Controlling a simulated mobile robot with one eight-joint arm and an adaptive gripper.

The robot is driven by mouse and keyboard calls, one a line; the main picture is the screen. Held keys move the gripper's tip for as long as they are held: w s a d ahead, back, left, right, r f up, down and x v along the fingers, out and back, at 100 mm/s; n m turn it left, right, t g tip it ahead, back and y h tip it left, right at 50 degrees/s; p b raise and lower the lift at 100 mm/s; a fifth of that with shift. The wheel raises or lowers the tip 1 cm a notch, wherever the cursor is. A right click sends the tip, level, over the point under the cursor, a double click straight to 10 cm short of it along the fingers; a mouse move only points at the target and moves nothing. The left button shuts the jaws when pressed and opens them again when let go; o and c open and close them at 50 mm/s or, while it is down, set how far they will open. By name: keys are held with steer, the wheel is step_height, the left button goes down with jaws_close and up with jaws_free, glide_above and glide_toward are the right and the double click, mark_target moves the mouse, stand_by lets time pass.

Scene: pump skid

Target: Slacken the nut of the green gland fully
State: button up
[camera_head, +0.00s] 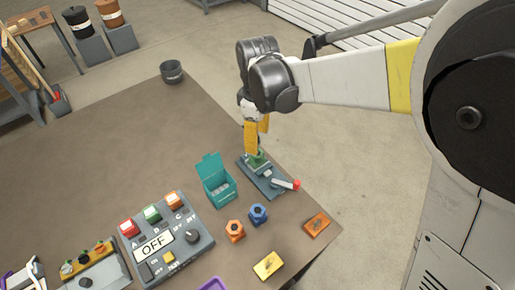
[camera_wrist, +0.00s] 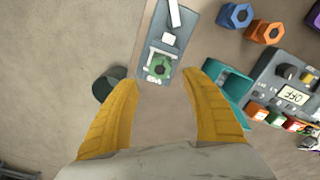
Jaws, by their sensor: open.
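The green gland (camera_head: 257,159) stands on a small grey base plate (camera_head: 270,188) near the table's far right edge. In the wrist view the green gland (camera_wrist: 160,67) shows as a nut with a dark centre hole, at the end of the grey plate (camera_wrist: 168,40). My gripper (camera_head: 256,146) is above the gland in the head view, partly hiding it. In the wrist view its yellow fingers (camera_wrist: 158,79) are spread wide, with the gland seen between and just beyond the tips. Nothing is held; contact with the gland cannot be told.
A red-tipped lever (camera_head: 286,184) lies on the base plate. A teal open box (camera_head: 215,188) stands close left. Orange (camera_head: 235,231) and blue (camera_head: 258,214) hex pieces, a control box (camera_head: 170,240) and a dark cup (camera_head: 171,72) are nearby. The table's back left is clear.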

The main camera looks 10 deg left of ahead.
mark_target(258, 153)
step_height(258, 153, up, 5)
steer(key=shift+f, duration=0.1)
steer(key=shift+d, duration=0.1)
stand_by(0.4)
steer(key=s+d+r+m+t, duration=0.1)
steer(key=s+d+m, duration=0.3)
steer(key=d, duration=0.5)
steer(key=s+d+r+m+t, duration=0.2)
steer(key=d+m, duration=0.4)
steer(key=d, duration=0.4)
steer(key=s+d+r+m+t, duration=0.2)
steer(key=s+d+m+t, duration=0.2)
steer(key=d, duration=0.6)
steer(key=shift+s+m, duration=0.85)
steer(key=shift+m, duration=0.15)
